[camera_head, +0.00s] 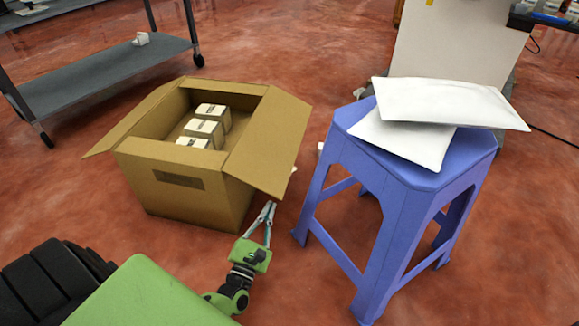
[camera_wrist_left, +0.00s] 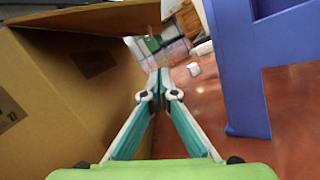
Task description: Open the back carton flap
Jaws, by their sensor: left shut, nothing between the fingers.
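The open brown carton (camera_head: 175,190) stands on the floor left of centre in the head view. Its right flap (camera_head: 270,142) slopes outward and down, and its left flap (camera_head: 130,118) spreads outward. A narrow cardboard strip (camera_head: 226,86) shows along the back rim; I cannot tell how far the back flap is folded. My left gripper (camera_head: 266,212) is shut and empty, low beside the carton's right side, just below the right flap's lower corner. In the left wrist view, the closed fingertips (camera_wrist_left: 160,80) are apart from the carton wall (camera_wrist_left: 60,90) on the left. My right gripper is not in view.
Several white boxes (camera_head: 205,128) sit inside the carton. A blue stool (camera_head: 390,185) with white packages (camera_head: 450,103) stands close on the right, leaving a narrow floor gap. A grey shelf cart (camera_head: 100,70) is at the back left.

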